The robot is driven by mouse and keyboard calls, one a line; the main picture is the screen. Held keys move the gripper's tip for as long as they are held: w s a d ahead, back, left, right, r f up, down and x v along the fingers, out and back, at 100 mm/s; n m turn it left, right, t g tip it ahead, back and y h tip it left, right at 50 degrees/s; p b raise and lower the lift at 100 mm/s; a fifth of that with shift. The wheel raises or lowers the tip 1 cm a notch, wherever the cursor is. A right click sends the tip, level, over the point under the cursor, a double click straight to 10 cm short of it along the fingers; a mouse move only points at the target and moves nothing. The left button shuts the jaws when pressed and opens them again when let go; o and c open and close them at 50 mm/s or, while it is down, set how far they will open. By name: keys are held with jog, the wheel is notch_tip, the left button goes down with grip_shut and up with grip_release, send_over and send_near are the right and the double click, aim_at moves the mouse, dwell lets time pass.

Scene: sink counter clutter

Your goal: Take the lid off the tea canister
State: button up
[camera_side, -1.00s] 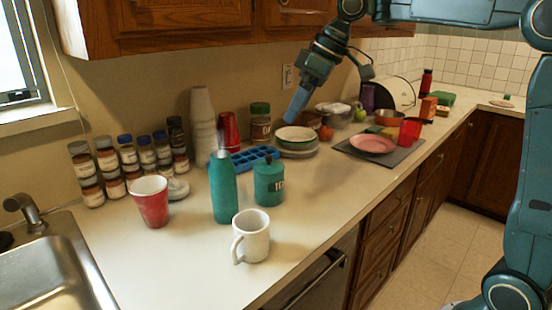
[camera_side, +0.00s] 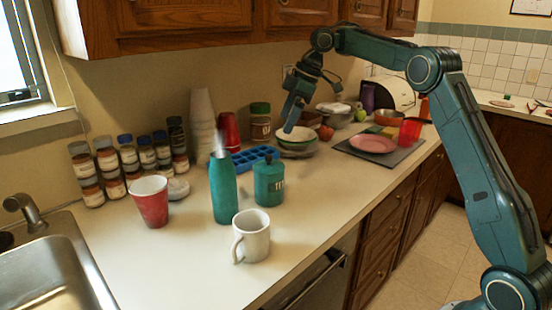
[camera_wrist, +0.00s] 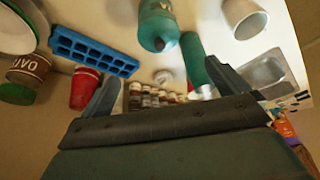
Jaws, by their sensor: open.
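The tea canister (camera_side: 269,188) is a teal cylinder with dark lettering, upright on the counter beside the teal bottle. Its lid (camera_side: 267,164), with a small knob, sits on top. In the wrist view the canister (camera_wrist: 156,14) is at the top centre, its knobbed lid (camera_wrist: 158,39) facing the camera. My gripper (camera_side: 290,127) is open and empty, above and behind the canister, near the stacked bowls in the side view. Its two fingers also show in the wrist view (camera_wrist: 163,88), with the canister above and between them in the picture.
A teal bottle (camera_side: 223,190) stands close left of the canister, and a white mug (camera_side: 252,238) in front. A blue ice tray (camera_side: 254,157) lies behind it. Bowls (camera_side: 296,138), a red cup (camera_side: 151,203) and spice jars (camera_side: 130,160) surround the area. Counter right of the canister is clear.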

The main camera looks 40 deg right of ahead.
aim_at(271, 156)
jog(key=shift+a+f, duration=0.1)
jog(key=shift+f, duration=0.05)
jog(key=shift+x, duration=4.15)
jog(key=shift+w+f, duration=0.1)
jog(key=shift+x, duration=2.5)
jog(key=shift+c, duration=0.2)
jog(key=c, duration=0.8)
jog(key=shift+c, duration=0.2)
